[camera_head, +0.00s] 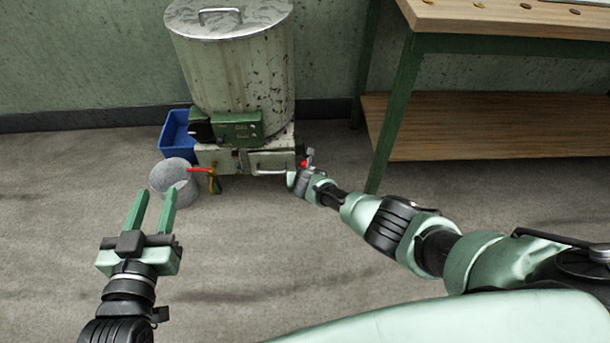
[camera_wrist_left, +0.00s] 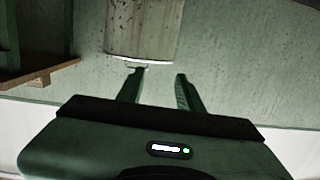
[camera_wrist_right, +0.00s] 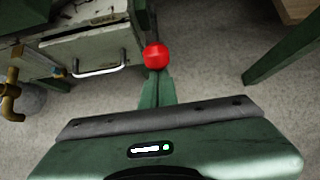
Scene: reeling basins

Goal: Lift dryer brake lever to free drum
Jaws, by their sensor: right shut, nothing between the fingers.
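The dryer is a tall, worn, pale drum (camera_head: 236,75) with a metal lid, standing on a low base. A lever with a red ball knob (camera_head: 306,163) is at the right side of the base; the knob (camera_wrist_right: 156,56) shows large in the right wrist view. My right gripper (camera_wrist_right: 156,78) is shut and empty, its fingertips just below the knob in that picture. I cannot tell whether they touch it. The lever's shaft is mostly hidden. My left gripper (camera_head: 155,191) is open and empty, out over the floor in front of the dryer.
A brass tap with a red handle (camera_head: 199,170) sticks out at the base front, beside a grey bucket (camera_head: 162,177). A blue bin (camera_head: 174,134) stands behind. A green-legged wooden table (camera_head: 500,18) with a lower shelf is at right. The near floor is clear.

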